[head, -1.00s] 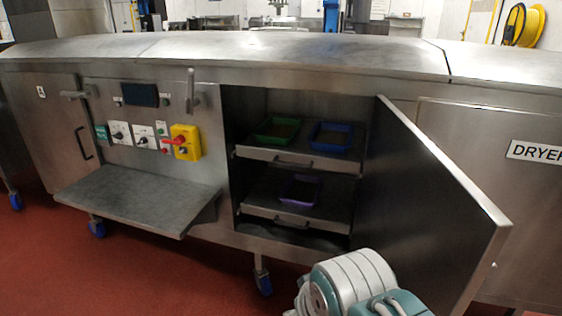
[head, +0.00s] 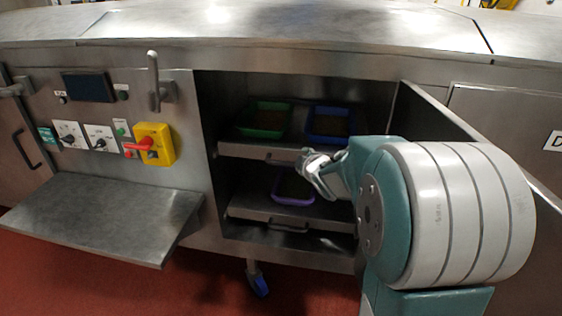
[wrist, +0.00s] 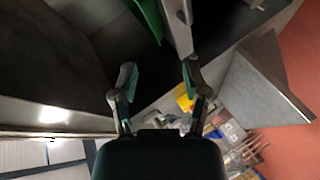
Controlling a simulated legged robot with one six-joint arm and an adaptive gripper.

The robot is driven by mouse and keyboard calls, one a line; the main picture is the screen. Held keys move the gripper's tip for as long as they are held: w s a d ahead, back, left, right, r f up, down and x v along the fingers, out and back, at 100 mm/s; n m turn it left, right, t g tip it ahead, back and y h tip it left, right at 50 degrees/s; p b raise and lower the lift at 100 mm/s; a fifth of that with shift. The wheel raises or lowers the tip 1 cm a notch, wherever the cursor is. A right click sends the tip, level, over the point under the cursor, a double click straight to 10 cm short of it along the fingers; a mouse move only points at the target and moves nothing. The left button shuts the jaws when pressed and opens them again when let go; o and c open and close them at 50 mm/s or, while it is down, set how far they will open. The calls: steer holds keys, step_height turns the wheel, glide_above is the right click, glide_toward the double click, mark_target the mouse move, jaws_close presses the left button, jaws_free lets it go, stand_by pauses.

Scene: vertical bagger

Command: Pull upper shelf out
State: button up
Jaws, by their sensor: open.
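The upper shelf (head: 240,151) is a metal tray inside the open cabinet, with a small handle (head: 280,161) on its front edge. A green tub (head: 264,120) and a blue tub (head: 331,124) stand on it. My gripper (head: 312,163) is open just in front of the shelf's front edge, near the right end of the handle. In the wrist view my gripper (wrist: 157,78) has its fingers apart with nothing between them. The shelf edge (wrist: 178,28) and part of the green tub (wrist: 153,18) show beyond the fingertips. Contact with the handle cannot be told.
The lower shelf (head: 245,208) holds a purple tub (head: 293,187). The open cabinet door (head: 427,114) stands to the right, partly behind my arm. A side ledge (head: 100,215) and a control panel with a yellow switch (head: 160,143) are to the left.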

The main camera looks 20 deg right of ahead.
steer(key=w+d+f+n+t+y, duration=0.1)
steer(key=w+d+f+n+y, duration=0.15)
steer(key=w+f, duration=0.2)
steer(key=n+t+y, duration=0.2)
steer(key=n+y, duration=0.1)
steer(key=n, duration=0.2)
glide_toward(289, 164)
steer(key=x, duration=1)
steer(key=shift+w+d+f, duration=0.15)
steer(key=shift+w+f, duration=0.2)
steer(key=shift+w, duration=0.05)
jaws_close()
